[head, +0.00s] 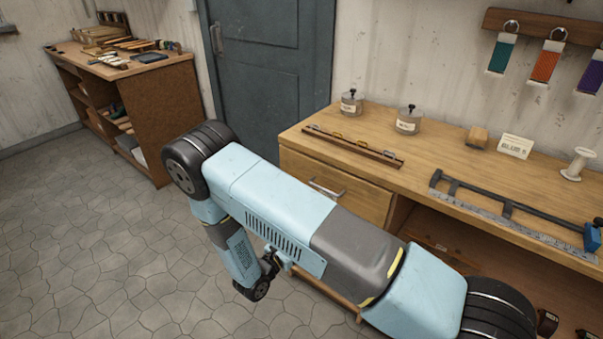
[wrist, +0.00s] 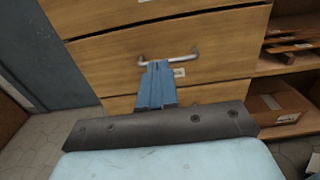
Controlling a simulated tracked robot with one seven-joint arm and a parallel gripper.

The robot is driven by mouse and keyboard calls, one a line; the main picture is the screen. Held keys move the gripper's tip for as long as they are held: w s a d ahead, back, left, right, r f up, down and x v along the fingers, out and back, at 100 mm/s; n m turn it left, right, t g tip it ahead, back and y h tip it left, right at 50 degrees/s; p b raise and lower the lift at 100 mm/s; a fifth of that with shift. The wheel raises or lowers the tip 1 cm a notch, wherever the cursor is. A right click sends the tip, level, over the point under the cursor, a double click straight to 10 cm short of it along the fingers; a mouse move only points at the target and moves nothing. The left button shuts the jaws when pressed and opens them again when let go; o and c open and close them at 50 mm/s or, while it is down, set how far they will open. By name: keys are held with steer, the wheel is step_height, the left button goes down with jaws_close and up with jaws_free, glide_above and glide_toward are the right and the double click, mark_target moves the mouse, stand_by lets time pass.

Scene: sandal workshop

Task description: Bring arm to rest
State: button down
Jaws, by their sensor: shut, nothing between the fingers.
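My arm stretches across the head view in front of the wooden workbench (head: 450,150), bent down at its left end. In the head view the gripper end hangs low and its fingers are not clear. In the wrist view my gripper (wrist: 158,68) shows as two blue fingers side by side, shut with nothing between them. The fingertips appear in front of a drawer (wrist: 100,60) with a metal handle (wrist: 168,57). The fingertips overlap the handle in the picture; I cannot tell whether they touch it.
A grey door (head: 265,70) stands behind. A second bench (head: 130,95) is at left. The floor (head: 80,240) at left is clear.

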steer(key=shift+r, duration=0.1)
steer(key=s+d+r+m+g, duration=0.1)
steer(key=d+r+m+g, duration=0.7)
steer(key=r, duration=0.7)
steer(key=s+d+r+m+g, duration=0.1)
steer(key=d+r+m+g, duration=0.6)
steer(key=r, duration=0.8)
steer(key=s+d+r+m+t+y, duration=0.2)
steer(key=s+d+r+m+y, duration=0.1)
steer(key=s+r, duration=0.3)
steer(key=s+d+r+m+t+y, duration=0.2)
steer(key=s+d+r+m+y, duration=0.1)
steer(key=s+r+m, duration=0.3)
steer(key=s+d+r+m+t+y, duration=0.2)
steer(key=s+d+r+m+y, duration=0.2)
steer(key=s+r, duration=0.4)
steer(key=shift+s+r+y, duration=0.25)
steer(key=shift+s+y, duration=0.05)
steer(key=shift+y, duration=0.2)
